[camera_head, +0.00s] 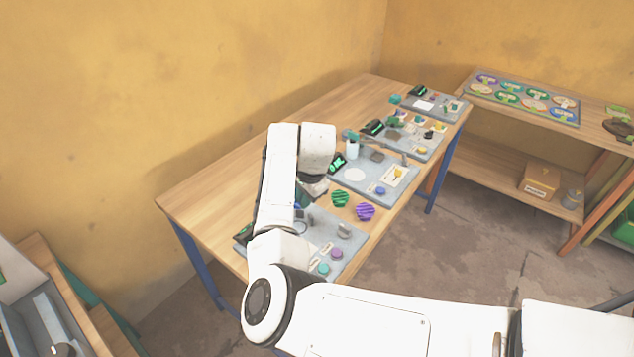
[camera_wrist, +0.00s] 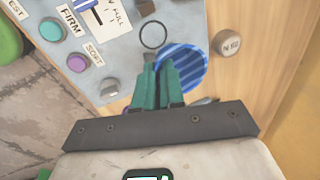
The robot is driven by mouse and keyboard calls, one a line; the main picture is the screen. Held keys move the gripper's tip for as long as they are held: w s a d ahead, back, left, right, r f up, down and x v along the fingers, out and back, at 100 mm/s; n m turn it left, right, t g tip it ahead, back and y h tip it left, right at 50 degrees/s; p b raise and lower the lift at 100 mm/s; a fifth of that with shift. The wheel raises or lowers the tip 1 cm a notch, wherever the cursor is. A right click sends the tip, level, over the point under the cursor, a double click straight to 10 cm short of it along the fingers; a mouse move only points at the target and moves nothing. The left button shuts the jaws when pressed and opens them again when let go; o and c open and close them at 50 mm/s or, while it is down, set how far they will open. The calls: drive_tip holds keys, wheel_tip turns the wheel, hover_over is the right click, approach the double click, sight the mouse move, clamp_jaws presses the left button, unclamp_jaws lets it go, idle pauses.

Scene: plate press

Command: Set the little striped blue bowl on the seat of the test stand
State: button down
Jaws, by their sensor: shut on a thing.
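The little striped blue bowl (camera_wrist: 187,60) shows in the wrist view, at and behind the fingertips of my gripper (camera_wrist: 158,62). The teal fingers are close together and shut on its near-left rim. Whether the bowl touches the surface below cannot be told. The test stand (camera_wrist: 58,65) is a grey panel with labels FIRM and SOFT, a teal button, a purple button and a grey knob. A dark ring (camera_wrist: 153,35) on it, just left of the bowl, looks like the seat. In the head view the stand (camera_head: 350,250) is partly covered by my arm, which hides the bowl.
A round weight marked N 60 (camera_wrist: 228,42) stands right of the bowl. A green striped dish (camera_head: 340,198) and a purple striped dish (camera_head: 365,212) lie beyond the stand. More grey panels line the wooden table (camera_head: 220,195). Bare wood lies left of my arm.

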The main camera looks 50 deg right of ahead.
drive_tip(key=b, duration=0.5)
hover_over(304, 232)
wheel_tip(304, 232, down, 6)
drive_tip(key=shift+r, duration=0.25)
drive_tip(key=shift+f+b, duration=0.3)
drive_tip(key=shift+f, duration=1.05)
drive_tip(key=shift+f, duration=0.55)
drive_tip(key=c, duration=1.1)
unclamp_jaws()
drive_tip(key=shift+c, duration=0.2)
drive_tip(key=b+v, duration=0.1)
drive_tip(key=v, duration=0.9)
drive_tip(key=shift+r, duration=0.35)
